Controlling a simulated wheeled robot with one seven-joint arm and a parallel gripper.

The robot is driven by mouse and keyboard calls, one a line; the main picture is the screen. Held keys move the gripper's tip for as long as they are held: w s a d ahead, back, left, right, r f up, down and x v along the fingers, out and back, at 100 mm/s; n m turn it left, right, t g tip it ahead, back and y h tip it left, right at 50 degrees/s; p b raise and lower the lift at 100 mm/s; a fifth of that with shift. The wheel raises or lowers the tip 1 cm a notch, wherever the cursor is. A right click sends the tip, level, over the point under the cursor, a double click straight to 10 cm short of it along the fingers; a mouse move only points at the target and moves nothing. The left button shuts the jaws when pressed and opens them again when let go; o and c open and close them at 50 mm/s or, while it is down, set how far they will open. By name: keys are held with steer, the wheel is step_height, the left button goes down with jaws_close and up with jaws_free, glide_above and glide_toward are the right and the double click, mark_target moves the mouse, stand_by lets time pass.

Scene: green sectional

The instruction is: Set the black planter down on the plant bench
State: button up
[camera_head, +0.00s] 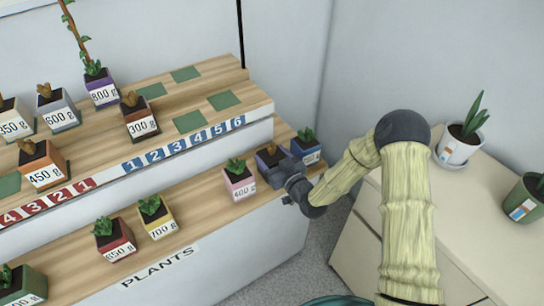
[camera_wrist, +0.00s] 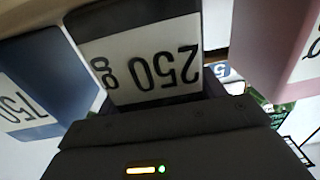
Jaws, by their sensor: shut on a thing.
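The black planter (camera_wrist: 135,18) carries a label reading 250 g, upside down in the wrist view. My gripper (camera_wrist: 165,108) is shut on it. In the head view, my gripper (camera_head: 283,174) is at the right end of the plant bench (camera_head: 195,222), the lower wooden shelf marked PLANTS. The black planter (camera_head: 266,158) shows there behind my gripper, partly hidden, with a brownish plant in it. It stands between a pink planter (camera_head: 240,184) and a blue planter (camera_head: 307,153). I cannot tell whether its base touches the bench.
The pink planter (camera_wrist: 265,45) and blue planter (camera_wrist: 40,80) flank the held one closely. Yellow (camera_head: 157,221), red (camera_head: 115,244) and green (camera_head: 22,288) planters stand farther left on the bench. An upper stepped shelf (camera_head: 160,105) with numbered green pads holds several planters. A cabinet (camera_head: 460,210) stands right.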

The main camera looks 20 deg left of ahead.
steer(key=shift+r, duration=0.1)
steer(key=o, duration=1.1)
steer(key=shift+o, duration=0.2)
steer(key=shift+s, duration=0.1)
steer(key=b+v, duration=0.1)
steer(key=v, duration=1.1)
